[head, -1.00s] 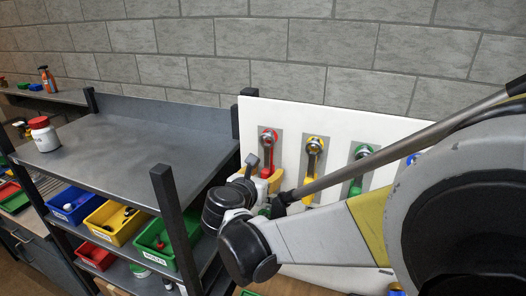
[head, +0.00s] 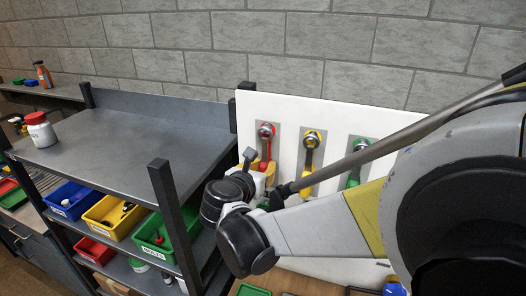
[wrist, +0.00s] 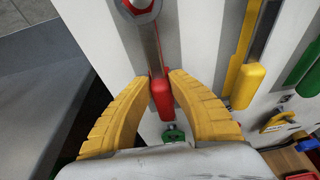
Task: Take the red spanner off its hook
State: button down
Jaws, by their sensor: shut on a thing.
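The red spanner (head: 266,133) hangs upright at the left of a white board, its ring end at a hook on a grey backing strip. In the wrist view, its metal shank (wrist: 150,45) runs down to a red grip. My gripper (wrist: 160,92) has its yellow fingers closed on the two sides of that red grip. The ring end (wrist: 141,8) is at the top edge and partly cut off, so I cannot see clearly whether it has lifted on the hook. In the head view my wrist hides the lower part of the spanner.
A yellow spanner (head: 311,140) and a green spanner (head: 360,148) hang to the right on the white board (head: 290,105). A dark shelf unit (head: 120,140) stands at left, with a white bottle (head: 40,132) on top and coloured bins below. My arm covers the right side.

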jog(key=shift+r+p, duration=0.35)
jog(key=shift+r, duration=0.3)
dwell(0.7)
jog(key=s+a, duration=0.2)
jog(key=s, duration=0.5)
jog(key=shift+s+a+r, duration=0.2)
jog(key=shift+s+a, duration=0.05)
jog(key=shift+a, duration=0.1)
dwell(0.9)
